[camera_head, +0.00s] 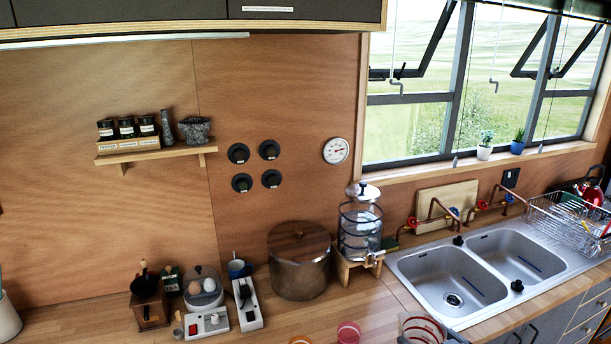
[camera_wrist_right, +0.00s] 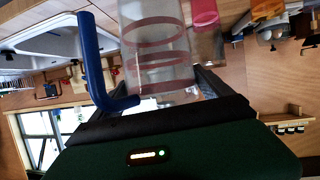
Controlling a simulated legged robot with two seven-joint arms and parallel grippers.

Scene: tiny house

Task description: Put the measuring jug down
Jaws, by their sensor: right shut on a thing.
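The measuring jug (camera_head: 422,330) is clear with red bands and is cut off by the bottom edge of the head view. In the right wrist view the jug (camera_wrist_right: 156,45) shows its red rings and a blue handle (camera_wrist_right: 95,65). My right gripper (camera_wrist_right: 170,98) is shut on the jug, its dark fingers at the jug's near end. Whether the jug's base touches the worktop is hidden. My left gripper is not in view.
The wooden worktop (camera_head: 375,300) has a pink cup (camera_head: 348,333) and an orange cup (camera_head: 300,340) left of the jug. The double sink (camera_head: 440,280) lies to the right. A large lidded pot (camera_head: 299,265) and a glass dispenser (camera_head: 360,228) stand behind.

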